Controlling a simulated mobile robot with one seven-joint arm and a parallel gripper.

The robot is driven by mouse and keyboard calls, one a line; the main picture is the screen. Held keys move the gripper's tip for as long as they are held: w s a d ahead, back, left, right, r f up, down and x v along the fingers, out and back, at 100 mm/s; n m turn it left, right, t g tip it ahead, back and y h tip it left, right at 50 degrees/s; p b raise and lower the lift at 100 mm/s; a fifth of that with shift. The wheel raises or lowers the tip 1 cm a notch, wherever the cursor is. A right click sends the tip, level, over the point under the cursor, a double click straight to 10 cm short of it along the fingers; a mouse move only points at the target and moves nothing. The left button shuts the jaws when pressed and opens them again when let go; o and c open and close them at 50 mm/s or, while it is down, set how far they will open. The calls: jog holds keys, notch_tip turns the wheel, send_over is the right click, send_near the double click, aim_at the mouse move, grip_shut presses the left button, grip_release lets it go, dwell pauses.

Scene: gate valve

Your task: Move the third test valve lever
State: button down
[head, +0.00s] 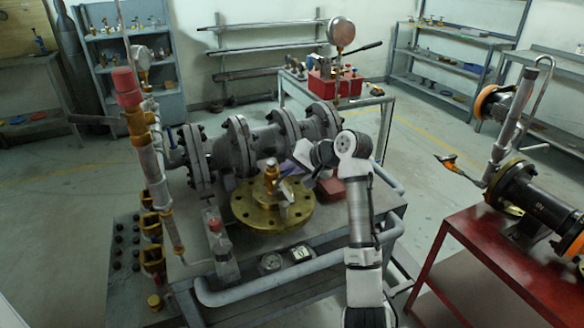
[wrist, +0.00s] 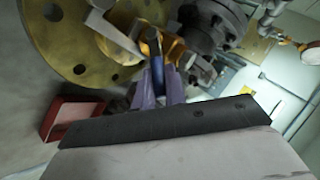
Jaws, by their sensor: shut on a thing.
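A brass valve (head: 270,175) stands on a round brass flange (head: 243,213) in the middle of the grey bench. In the wrist view the flange (wrist: 62,62) fills the upper left, with brass fittings at its right. A blue lever (wrist: 157,70) runs from these fittings down between the purple fingers of my gripper (wrist: 157,90), which is shut on it. In the head view my gripper (head: 291,168) is small, just right of the brass valve, and the lever cannot be made out. I cannot tell the lever's number among the test valves.
A grey flanged pipe (head: 265,143) lies close behind the gripper. A red box (head: 330,189) sits right of the flange; a red tray (wrist: 75,116) shows in the wrist view. A vertical pipe (head: 150,170) with brass fittings stands left. A red table (head: 490,265) is at right.

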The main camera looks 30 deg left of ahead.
jog(key=c, duration=1.7)
grip_release()
jog(key=b+v, duration=0.2)
jog(key=v, duration=1.1)
jog(key=shift+s+d+r+b, duration=0.1)
jog(key=shift+d+r+b, duration=0.1)
jog(key=shift+d+b, duration=0.15)
